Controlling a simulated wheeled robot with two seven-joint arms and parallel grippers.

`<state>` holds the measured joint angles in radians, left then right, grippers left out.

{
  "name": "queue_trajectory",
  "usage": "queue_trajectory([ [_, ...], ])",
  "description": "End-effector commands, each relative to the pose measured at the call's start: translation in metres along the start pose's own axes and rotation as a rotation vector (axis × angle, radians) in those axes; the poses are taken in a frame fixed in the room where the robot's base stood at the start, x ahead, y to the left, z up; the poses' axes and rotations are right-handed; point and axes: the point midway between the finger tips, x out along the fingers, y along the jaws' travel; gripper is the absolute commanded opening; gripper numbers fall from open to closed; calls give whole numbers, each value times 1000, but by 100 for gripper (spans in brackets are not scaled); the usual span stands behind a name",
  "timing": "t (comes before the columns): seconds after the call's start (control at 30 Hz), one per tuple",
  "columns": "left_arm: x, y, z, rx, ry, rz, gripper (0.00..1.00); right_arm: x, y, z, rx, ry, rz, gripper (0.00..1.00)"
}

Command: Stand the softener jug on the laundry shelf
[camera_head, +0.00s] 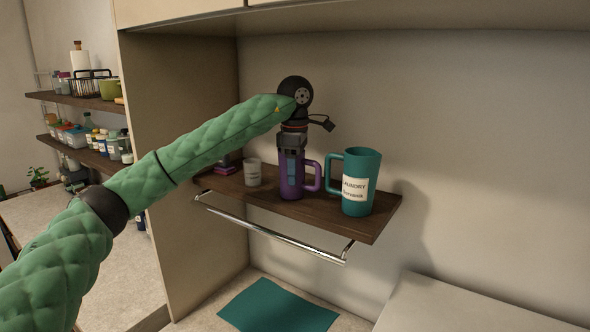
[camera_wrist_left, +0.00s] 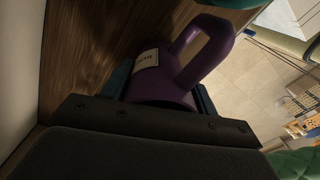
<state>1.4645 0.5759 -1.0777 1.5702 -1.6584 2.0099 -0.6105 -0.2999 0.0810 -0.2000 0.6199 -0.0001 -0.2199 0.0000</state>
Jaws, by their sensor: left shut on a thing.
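The purple jug (camera_head: 291,180), the likely softener jug, is upright with its handle to the right. My left gripper (camera_head: 291,158) reaches down from above and is shut on the jug's upper part. The jug's base is over the dark wooden laundry shelf (camera_head: 374,224) and looks level with its top; I cannot tell for certain that it touches. My right gripper is not in view.
A teal jug labelled laundry (camera_head: 360,180) stands on the shelf just right of the purple jug. A small pale cup (camera_head: 253,172) stands to its left. A metal rail (camera_head: 285,238) runs below the shelf front, and a cabinet underside overhangs above.

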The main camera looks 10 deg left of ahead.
Motion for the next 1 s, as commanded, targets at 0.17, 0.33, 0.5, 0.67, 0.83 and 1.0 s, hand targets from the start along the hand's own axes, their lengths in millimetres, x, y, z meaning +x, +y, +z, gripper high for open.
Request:
queue_trajectory([
  [0.17, 1, 0, 0, 0, 0, 0, 29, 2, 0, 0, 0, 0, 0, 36],
  [0.33, 3, 0, 0, 1, 0, 0, 65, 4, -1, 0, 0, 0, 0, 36],
  [0.5, 3, 0, 0, 1, 0, 0, 81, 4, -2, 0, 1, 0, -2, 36],
  [0.67, 3, 0, 0, 1, 0, 0, 81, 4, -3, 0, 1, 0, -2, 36],
  [0.83, -3, 0, 0, 1, 0, 0, 81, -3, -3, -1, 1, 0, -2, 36],
  [1.0, -12, 0, 0, 0, 1, 3, 81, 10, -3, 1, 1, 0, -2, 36],
])
